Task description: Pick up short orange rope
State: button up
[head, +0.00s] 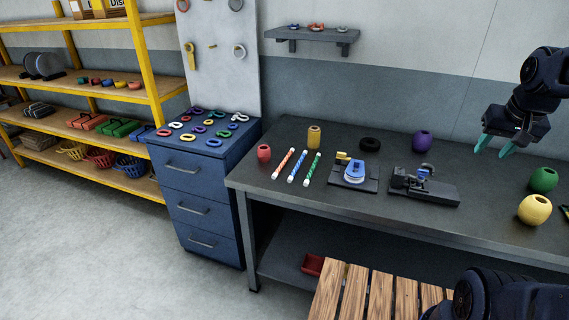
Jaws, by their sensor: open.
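A short orange-and-white striped rope (283,163) lies on the left part of the dark workbench (240,184). A blue-and-white striped rope (298,166) and a green-and-white striped rope (312,169) lie beside it on its right, apart from it and roughly parallel. My gripper (493,148) has teal fingertips spread apart with nothing between them. It hangs above the right part of the bench, far to the right of the orange rope.
A red float (264,153) and a yellow spool (314,136) stand near the ropes. A blue device (355,173) and a dark clamp tool (425,186) sit mid-bench. Purple (422,141), green (543,180) and yellow (535,209) floats stand further right. A wooden slatted surface (375,295) is in front.

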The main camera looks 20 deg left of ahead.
jog(key=w+a+r+g, duration=0.1)
jog(key=w+a+r, duration=0.2)
jog(key=w+a, duration=1)
jog(key=w+a+f+g, duration=0.1)
jog(key=w+a+f, duration=0.3)
jog(key=w+a, duration=0.85)
jog(key=g, duration=0.2)
send_over(285, 159)
jog(key=f, duration=2.7)
jog(key=shift+w+d+f, duration=0.15)
jog(key=shift+w+d, duration=0.1)
jog(key=shift+s+a+f, duration=0.1)
jog(key=shift+a+f, duration=0.05)
jog(key=shift+f, duration=1.15)
jog(key=shift+s+a+f, duration=0.1)
jog(key=shift+f, duration=1.15)
grip_shut()
